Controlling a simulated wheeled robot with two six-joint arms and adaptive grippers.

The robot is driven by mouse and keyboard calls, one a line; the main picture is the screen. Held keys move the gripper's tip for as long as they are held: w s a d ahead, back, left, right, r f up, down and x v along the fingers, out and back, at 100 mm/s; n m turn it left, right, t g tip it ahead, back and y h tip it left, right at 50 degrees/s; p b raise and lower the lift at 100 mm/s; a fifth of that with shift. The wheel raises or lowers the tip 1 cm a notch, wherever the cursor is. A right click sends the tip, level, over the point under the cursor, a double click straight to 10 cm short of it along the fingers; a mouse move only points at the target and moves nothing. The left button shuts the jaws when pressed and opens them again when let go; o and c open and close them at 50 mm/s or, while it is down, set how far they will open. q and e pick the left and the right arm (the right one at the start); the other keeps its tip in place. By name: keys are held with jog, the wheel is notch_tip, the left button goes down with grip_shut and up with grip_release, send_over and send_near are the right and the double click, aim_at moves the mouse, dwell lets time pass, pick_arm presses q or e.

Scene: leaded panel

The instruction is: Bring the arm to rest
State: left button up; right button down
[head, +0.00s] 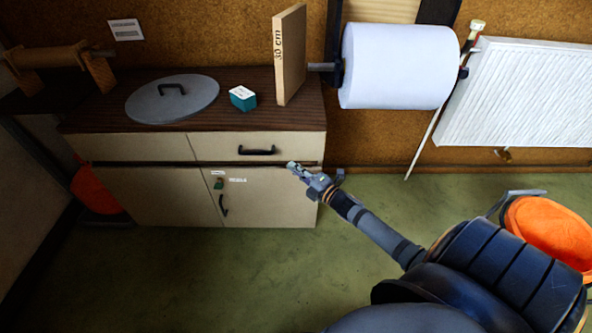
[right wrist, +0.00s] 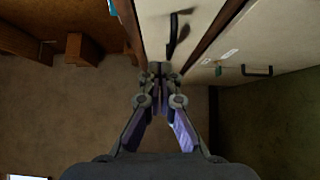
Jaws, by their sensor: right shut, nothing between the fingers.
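My right gripper (head: 293,168) is shut and empty, in front of the right end of the cabinet (head: 150,195), near the lower edge of the drawer front. In the right wrist view its fingertips (right wrist: 158,70) meet, with the drawer's black handle (right wrist: 177,34) beyond them. I see no contact with the cabinet, though the exact gap is hard to judge. The arm reaches in from the lower right over the green floor (head: 270,265). My left gripper is not in view.
On the cabinet top are a grey lid (head: 172,102), a teal box (head: 242,97) and an upright board (head: 290,55). A paper roll (head: 400,66) and a radiator (head: 525,95) are to the right. An orange object (head: 548,232) stands beside my body. The floor left of the arm is clear.

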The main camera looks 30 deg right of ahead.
jog(key=s+d+f+m+g+h, duration=0.15)
jog(key=s+f+m, duration=0.25)
jog(key=f, duration=0.5)
jog(key=s+d+f+m+g+h, duration=0.1)
jog(key=s+f+m+g+h, duration=0.2)
jog(key=f, duration=0.5)
jog(key=s+d+f+m+g+h, duration=0.15)
jog(key=s+f+m, duration=0.3)
jog(key=f, duration=0.45)
jog(key=s+a+f+m+g, duration=0.3)
jog(key=s+f+g, duration=0.2)
jog(key=s+f, duration=0.55)
jog(key=s+a+f+m+g+y, duration=0.1)
jog(key=s+a+f+m+g, duration=0.25)
jog(key=s, duration=0.65)
jog(key=s+a+f+m+g+y, duration=0.15)
jog(key=s+a+f, duration=0.3)
jog(key=s, duration=0.55)
pick_arm(q)
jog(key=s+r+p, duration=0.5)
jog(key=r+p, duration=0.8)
jog(key=p, duration=0.2)
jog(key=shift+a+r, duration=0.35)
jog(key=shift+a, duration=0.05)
pick_arm(e)
jog(key=s+r, duration=0.3)
jog(key=r, duration=1)
jog(key=shift+s+d+r+h, duration=0.25)
jog(key=shift+s+d+h, duration=0.05)
jog(key=shift+h, duration=0.05)
